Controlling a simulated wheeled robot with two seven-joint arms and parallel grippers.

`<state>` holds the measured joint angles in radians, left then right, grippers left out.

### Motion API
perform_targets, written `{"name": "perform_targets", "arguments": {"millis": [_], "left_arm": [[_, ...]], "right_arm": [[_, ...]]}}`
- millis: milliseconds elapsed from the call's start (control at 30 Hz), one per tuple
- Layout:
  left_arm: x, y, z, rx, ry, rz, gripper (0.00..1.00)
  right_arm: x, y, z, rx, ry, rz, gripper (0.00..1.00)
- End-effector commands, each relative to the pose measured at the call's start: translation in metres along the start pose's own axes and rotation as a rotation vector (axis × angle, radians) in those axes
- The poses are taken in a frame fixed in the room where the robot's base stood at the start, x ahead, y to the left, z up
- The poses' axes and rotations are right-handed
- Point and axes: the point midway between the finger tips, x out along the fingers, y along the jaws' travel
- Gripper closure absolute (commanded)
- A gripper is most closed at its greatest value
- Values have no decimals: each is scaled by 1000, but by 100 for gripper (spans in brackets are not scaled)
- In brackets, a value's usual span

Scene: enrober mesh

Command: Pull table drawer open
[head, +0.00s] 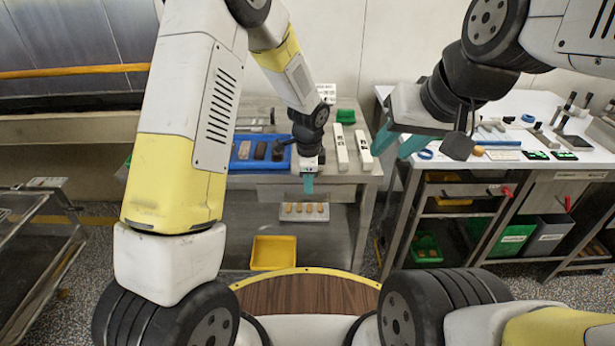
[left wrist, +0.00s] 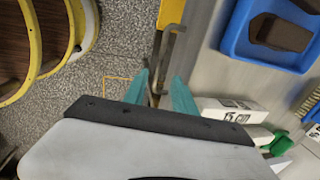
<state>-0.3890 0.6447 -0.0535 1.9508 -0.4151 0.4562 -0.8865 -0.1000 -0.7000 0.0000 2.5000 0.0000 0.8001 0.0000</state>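The steel table (head: 340,172) stands ahead of me. At its front edge, the left wrist view shows a grey bent bar handle (left wrist: 171,45); the drawer face itself is hard to make out. My left gripper (head: 308,184) points down at the table's front edge, and in the left wrist view its teal fingers (left wrist: 158,88) are apart. The handle's near end lies between them in that view; I cannot tell whether they touch it. In the head view the handle is hidden by the gripper. My right gripper (head: 399,141) is open and empty, raised between the two tables.
On the table are a blue tray (head: 240,165) with dark pieces, white blocks (head: 342,147) and a green item (head: 346,116). Below are a tray of brown bars (head: 303,213) and a yellow bin (head: 273,253). A cluttered workbench (head: 520,175) stands right.

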Motion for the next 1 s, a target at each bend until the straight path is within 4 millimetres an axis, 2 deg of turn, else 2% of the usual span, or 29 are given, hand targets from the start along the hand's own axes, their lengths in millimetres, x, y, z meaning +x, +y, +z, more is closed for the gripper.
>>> {"name": "perform_targets", "arguments": {"millis": [200, 400, 533, 767, 800, 967, 1000], "left_arm": [[35, 1, 1, -2, -2, 3, 67], [61, 0, 1, -3, -1, 0, 67], [68, 0, 1, -4, -1, 0, 67], [68, 0, 1, -4, 0, -1, 67], [68, 0, 1, -4, 0, -1, 69], [68, 0, 1, -4, 0, -1, 100], [68, 0, 1, -4, 0, -1, 100]], "right_arm": [[0, 0, 0, 0, 0, 0, 64], [0, 0, 0, 0, 0, 0, 64], [0, 0, 0, 0, 0, 0, 64], [0, 0, 0, 0, 0, 0, 64], [0, 0, 0, 0, 0, 0, 64], [0, 0, 0, 0, 0, 0, 64], [0, 0, 0, 0, 0, 0, 64]]}}
